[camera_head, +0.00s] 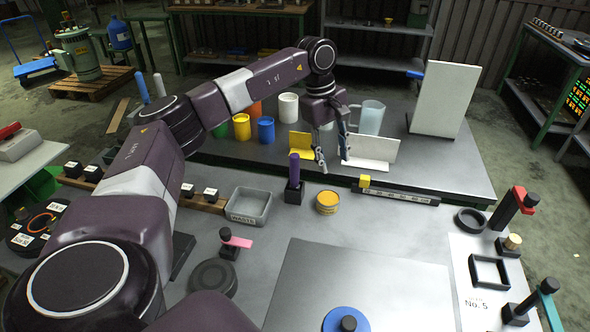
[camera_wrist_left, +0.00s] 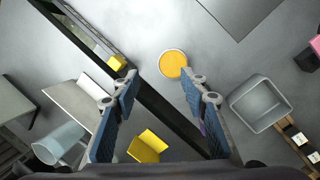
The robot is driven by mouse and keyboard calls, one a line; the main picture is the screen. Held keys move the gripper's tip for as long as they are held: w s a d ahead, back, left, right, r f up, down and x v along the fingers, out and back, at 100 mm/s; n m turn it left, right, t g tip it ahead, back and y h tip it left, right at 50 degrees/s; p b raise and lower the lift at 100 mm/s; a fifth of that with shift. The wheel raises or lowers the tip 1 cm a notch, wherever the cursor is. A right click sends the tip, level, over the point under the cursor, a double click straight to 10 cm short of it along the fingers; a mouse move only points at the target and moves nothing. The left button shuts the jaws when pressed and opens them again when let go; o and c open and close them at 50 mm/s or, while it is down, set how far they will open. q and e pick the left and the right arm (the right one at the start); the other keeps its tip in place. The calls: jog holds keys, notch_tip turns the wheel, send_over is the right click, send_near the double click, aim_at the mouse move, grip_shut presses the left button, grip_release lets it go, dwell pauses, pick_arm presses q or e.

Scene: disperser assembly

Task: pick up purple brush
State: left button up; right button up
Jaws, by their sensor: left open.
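The purple brush (camera_head: 294,168) stands upright in a small black holder (camera_head: 294,192) near the middle of the table, left of the yellow-orange tin. My left gripper (camera_head: 333,158) is open and empty, with its fingers pointing down, to the right of the brush and apart from it. In the left wrist view the open fingers (camera_wrist_left: 158,84) show with nothing between their tips. There a sliver of purple (camera_wrist_left: 203,128), probably the brush, shows beside the right-hand finger, which hides most of it. My right gripper is not in view.
The yellow-orange tin (camera_head: 328,202) and a grey waste tray (camera_head: 249,206) stand near the brush. Behind are a yellow angled piece (camera_head: 299,146), a white angled piece (camera_head: 372,152), a clear jug (camera_head: 371,117) and coloured cups.

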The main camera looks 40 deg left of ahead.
aim_at(296, 154)
pick_arm(q)
jog(key=s+a+b, duration=0.1)
jog(key=a, duration=0.2)
jog(key=s+a+g+y+b, duration=0.1)
jog(key=a, duration=0.2)
jog(key=s+a+y+b, duration=0.1)
jog(key=a+b, duration=0.1)
jog(key=a, duration=0.1)
jog(key=shift+s+a+f, duration=0.2)
jog(key=shift+a+f, duration=0.15)
jog(key=shift+f, duration=0.05)
jog(key=shift+d+f+b, duration=0.2)
jog(key=shift+f+b, duration=0.4)
jog(key=shift+f, duration=0.1)
jog(key=f, duration=0.2)
jog(key=f+p, duration=0.1)
jog(key=f, duration=0.1)
jog(key=s+f, duration=0.1)
jog(key=f, duration=0.2)
jog(key=shift+d, duration=0.1)
jog(key=shift+f, duration=0.35)
jog(key=shift+c, duration=0.3)
grip_shut()
